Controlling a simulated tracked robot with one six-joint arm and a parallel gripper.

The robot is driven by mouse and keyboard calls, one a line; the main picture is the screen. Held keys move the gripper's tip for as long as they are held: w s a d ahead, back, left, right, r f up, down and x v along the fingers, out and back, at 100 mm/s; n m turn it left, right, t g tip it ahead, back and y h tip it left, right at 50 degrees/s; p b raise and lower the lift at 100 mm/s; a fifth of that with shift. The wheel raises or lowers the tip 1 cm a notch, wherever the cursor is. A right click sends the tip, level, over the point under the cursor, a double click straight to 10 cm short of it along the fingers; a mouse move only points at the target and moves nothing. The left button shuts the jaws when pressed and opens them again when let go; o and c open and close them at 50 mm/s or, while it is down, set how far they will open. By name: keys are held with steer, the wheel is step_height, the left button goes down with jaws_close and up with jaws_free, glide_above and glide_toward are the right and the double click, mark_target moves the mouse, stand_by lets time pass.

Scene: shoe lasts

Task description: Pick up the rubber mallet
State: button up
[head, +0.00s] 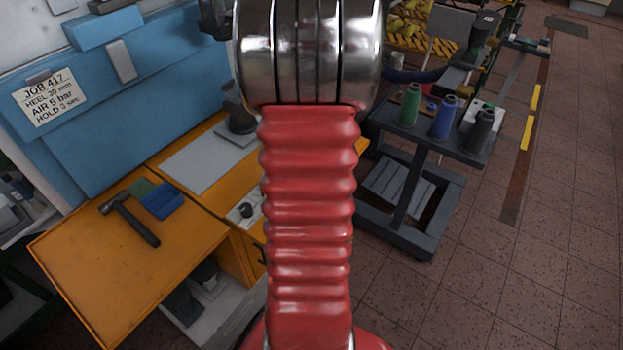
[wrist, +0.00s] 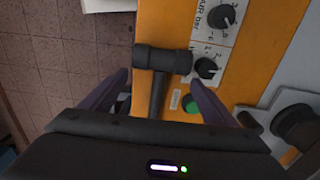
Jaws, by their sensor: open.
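In the wrist view, a black rubber mallet (wrist: 163,60) with a cylindrical double-ended head lies on a narrow orange surface. Its head runs left to right, and its handle runs toward me and passes under my gripper's body, where its end is hidden. My gripper (wrist: 158,78) is open, with one dark purple finger on each side of the handle, just below the head. I cannot tell the height of the fingers above the surface. My gripper is hidden in the head view, where my red arm blocks the middle. This mallet is not clearly visible there.
Beside the mallet are black dial knobs (wrist: 207,67) and a green button (wrist: 190,104). In the head view, a dark hammer (head: 128,216) lies on the orange bench (head: 75,250) near blue and green blocks (head: 155,198). A trolley (head: 440,140) carries thread spools at right.

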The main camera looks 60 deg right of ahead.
step_height(320, 180, down, 2)
steer(key=shift+f, duration=0.1)
stand_by(0.5)
steer(key=c, duration=1.1)
